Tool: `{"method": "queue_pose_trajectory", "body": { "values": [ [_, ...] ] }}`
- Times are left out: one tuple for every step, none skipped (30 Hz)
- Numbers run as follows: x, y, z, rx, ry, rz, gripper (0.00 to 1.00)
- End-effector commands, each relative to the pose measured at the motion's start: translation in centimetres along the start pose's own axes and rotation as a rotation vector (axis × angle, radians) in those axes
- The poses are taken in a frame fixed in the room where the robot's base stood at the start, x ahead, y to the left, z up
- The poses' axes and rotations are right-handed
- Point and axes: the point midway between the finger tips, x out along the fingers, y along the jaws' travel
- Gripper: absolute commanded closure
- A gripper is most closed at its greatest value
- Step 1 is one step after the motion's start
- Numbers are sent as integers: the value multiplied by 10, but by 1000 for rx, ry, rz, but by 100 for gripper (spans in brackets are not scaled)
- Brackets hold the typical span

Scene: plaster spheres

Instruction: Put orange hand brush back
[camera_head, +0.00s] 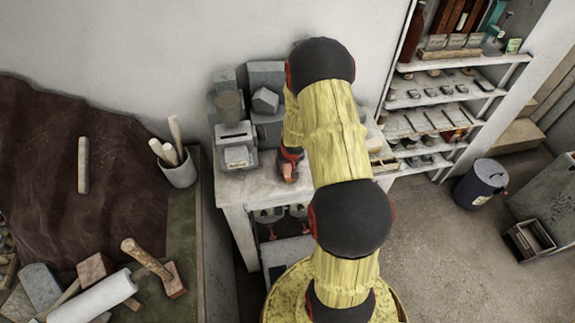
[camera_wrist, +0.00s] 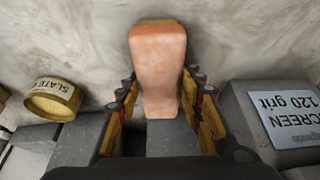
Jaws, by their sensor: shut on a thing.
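The orange hand brush (camera_wrist: 158,65) is in the wrist view, upright in the middle, its wide end towards the top. My gripper (camera_wrist: 165,100) has a finger on each side of its narrower part and is shut on it. In the head view my gripper (camera_head: 290,155) is over the white table (camera_head: 236,190), largely hidden behind my arm. A small orange patch of the brush (camera_head: 289,173) shows below it. I cannot tell whether the brush touches anything underneath.
Grey blocks (camera_head: 266,75) and a tub (camera_head: 230,105) crowd the table's back left. A box marked "SCREEN 120 grit" (camera_wrist: 295,118) stands right of my gripper in the wrist view; a round "SLATE" tub (camera_wrist: 52,98) stands left. Shelves (camera_head: 440,95) stand at right.

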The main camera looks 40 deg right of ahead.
Motion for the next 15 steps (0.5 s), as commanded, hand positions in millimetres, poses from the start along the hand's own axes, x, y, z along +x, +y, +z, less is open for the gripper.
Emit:
{"method": "queue_pose_trajectory", "body": {
  "values": [
    [1, 0, 1, 0, 0, 0, 61],
    [1, 0, 0, 0, 0, 0, 60],
    [0, 0, 0, 0, 0, 0, 57],
    [0, 0, 0, 0, 0, 0, 56],
    [0, 0, 0, 0, 0, 0, 54],
    [0, 0, 0, 0, 0, 0, 52],
    [0, 0, 0, 0, 0, 0, 50],
    [0, 0, 0, 0, 0, 0, 48],
    [0, 0, 0, 0, 0, 0, 46],
    [0, 0, 0, 0, 0, 0, 45],
    [0, 0, 0, 0, 0, 0, 45],
    [0, 0, 0, 0, 0, 0, 45],
    [0, 0, 0, 0, 0, 0, 45],
    [0, 0, 0, 0, 0, 0, 45],
    [0, 0, 0, 0, 0, 0, 45]
  ]
}}
